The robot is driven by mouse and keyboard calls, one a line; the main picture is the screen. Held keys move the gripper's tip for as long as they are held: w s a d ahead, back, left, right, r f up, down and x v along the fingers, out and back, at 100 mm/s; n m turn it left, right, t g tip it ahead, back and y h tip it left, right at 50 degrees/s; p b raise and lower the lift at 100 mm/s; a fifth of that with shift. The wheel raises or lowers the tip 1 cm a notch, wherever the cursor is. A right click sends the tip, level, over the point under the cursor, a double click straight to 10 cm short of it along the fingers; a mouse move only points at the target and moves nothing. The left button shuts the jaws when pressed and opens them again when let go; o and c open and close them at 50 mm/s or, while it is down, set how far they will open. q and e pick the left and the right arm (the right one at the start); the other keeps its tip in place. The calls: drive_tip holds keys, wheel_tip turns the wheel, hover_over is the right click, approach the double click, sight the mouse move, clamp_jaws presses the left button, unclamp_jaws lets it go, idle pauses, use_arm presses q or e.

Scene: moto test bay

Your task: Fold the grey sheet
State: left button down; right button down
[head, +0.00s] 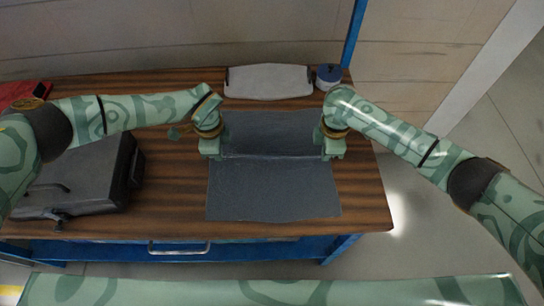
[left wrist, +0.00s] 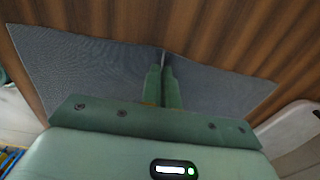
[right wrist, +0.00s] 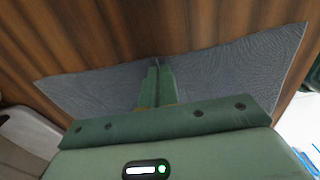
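The grey sheet (head: 272,190) lies on the wooden table, with a raised crease running across its middle between my two grippers. My left gripper (head: 211,156) is at the left end of this crease. In the left wrist view its fingers (left wrist: 163,70) are together on a pinch of the sheet (left wrist: 100,65). My right gripper (head: 333,156) is at the right end of the crease. In the right wrist view its fingers (right wrist: 155,70) are also together on the sheet (right wrist: 225,75). The sheet spreads out on both sides of the fingers. The exact fingertip contact is partly hidden.
A light grey board-like item (head: 268,81) lies behind the sheet, with a round blue container (head: 328,76) beside it. A dark case (head: 85,180) stands at the left. A red item (head: 22,92) is at the far left. Bare table (head: 170,195) lies between case and sheet.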

drive_tip(key=shift+s, duration=0.1)
idle(0.3)
